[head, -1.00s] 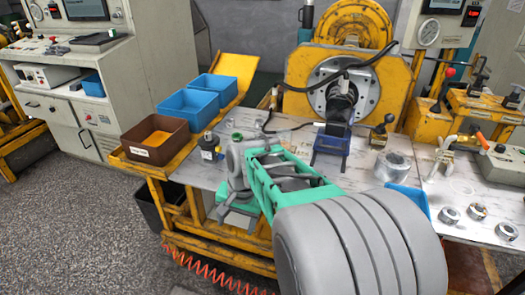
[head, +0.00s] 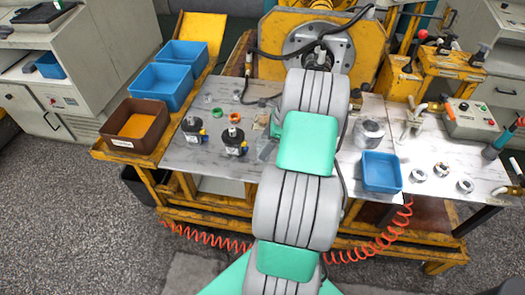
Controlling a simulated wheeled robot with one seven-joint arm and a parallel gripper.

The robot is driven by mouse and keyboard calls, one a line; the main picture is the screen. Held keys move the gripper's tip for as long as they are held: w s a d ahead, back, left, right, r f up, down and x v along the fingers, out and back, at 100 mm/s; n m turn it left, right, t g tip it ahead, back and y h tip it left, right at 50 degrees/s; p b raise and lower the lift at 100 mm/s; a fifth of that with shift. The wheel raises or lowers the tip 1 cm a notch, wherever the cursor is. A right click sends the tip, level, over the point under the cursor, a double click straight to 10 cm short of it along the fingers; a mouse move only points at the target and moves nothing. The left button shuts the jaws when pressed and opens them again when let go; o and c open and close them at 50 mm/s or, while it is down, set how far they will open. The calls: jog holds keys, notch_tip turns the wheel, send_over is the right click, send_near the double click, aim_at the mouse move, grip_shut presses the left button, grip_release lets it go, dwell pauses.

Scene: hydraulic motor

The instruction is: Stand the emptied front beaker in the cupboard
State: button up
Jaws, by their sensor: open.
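My gripper is not visible.
Two dark motor-like parts (head: 233,141) stand on the metal bench (head: 210,170). A brown bin (head: 134,124), blue bins (head: 161,86) and a right-hand blue bin (head: 381,172) are around. Yellow machinery stands behind.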

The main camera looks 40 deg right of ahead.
jog(key=x, duration=0.4)
jog(key=shift+w+a+f, duration=0.1)
jog(key=shift+a+f, duration=0.1)
jog(key=c, duration=1.6)
jog(key=shift+r, duration=0.55)
jog(key=r, duration=0.2)
jog(key=shift+s+r, duration=0.25)
jog(key=shift+r, duration=0.15)
jog(key=s+a+r+n+g+y, duration=0.1)
jog(key=s+a+r+n, duration=0.2)
jog(key=s+a+r, duration=0.3)
jog(key=s+a+r+n+g, duration=0.15)
jog(key=s+a+r, duration=0.25)
jog(key=s, duration=0.4)
notch_tip(320, 180, up, 7)
jog(key=s+d+n+g, duration=0.2)
jog(key=s+n+g, duration=0.1)
jog(key=n, duration=0.7)
jog(key=w+a+r+n+g+h, duration=0.2)
jog(key=w+a+r+n, duration=0.2)
jog(key=w+a+n, duration=0.65)
jog(key=w+a+f+n+h, duration=0.2)
jog(key=w+a, duration=0.2)
jog(key=a, duration=0.7)
jog(key=shift+w+a+f+p, duration=0.25)
jog(key=shift+w+a+p, duration=0.1)
jog(key=shift+a, duration=0.05)
